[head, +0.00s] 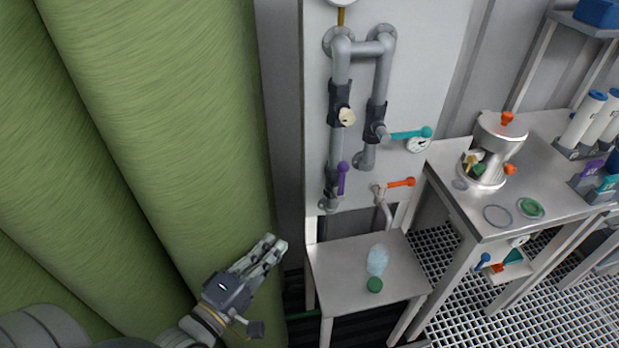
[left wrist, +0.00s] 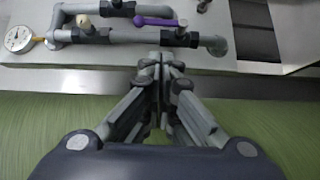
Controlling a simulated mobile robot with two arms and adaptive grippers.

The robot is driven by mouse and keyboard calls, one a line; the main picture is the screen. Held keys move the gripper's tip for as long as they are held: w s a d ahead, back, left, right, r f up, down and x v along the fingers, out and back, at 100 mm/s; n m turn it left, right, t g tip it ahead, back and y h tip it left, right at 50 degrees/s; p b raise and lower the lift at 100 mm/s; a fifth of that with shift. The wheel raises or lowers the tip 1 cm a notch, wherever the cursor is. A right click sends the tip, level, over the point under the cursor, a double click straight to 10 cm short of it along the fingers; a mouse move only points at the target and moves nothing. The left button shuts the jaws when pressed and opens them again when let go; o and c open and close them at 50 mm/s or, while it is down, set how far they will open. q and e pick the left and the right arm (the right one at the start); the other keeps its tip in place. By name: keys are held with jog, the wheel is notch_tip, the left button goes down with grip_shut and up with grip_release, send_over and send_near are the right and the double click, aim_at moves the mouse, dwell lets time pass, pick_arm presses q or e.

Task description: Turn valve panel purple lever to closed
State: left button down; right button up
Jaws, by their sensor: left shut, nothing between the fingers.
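The valve panel (head: 435,60) is a pale upright board with grey pipes. The purple lever (head: 342,178) is on the lower left valve and points up, roughly along its vertical pipe. In the left wrist view the purple lever (left wrist: 155,21) lies sideways along the pipe, above the fingertips. My left gripper (head: 277,243) is shut and empty, to the left of and below the lever and apart from it. Its closed fingers (left wrist: 165,62) also show in the left wrist view. My right gripper is not in view.
A teal lever (head: 410,133), an orange lever (head: 401,182) and a cream knob (head: 346,117) are near the purple lever. A small table (head: 340,265) with a bottle (head: 377,260) stands below. Green rounded vessels (head: 150,120) fill the left. A steel bench (head: 470,215) is at right.

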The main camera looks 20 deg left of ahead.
pick_arm(q)
jog(key=r, duration=0.1)
jog(key=p, duration=0.4)
send_near(342, 183)
jog(key=w+a, duration=0.2)
jog(key=w, duration=0.3)
jog(key=shift+w+d+r, duration=0.1)
jog(key=shift+w+r, duration=0.05)
jog(key=shift+w, duration=0.3)
jog(key=shift+w+d+r, duration=0.1)
jog(key=shift+w+r, duration=0.05)
jog(key=shift+w, duration=0.25)
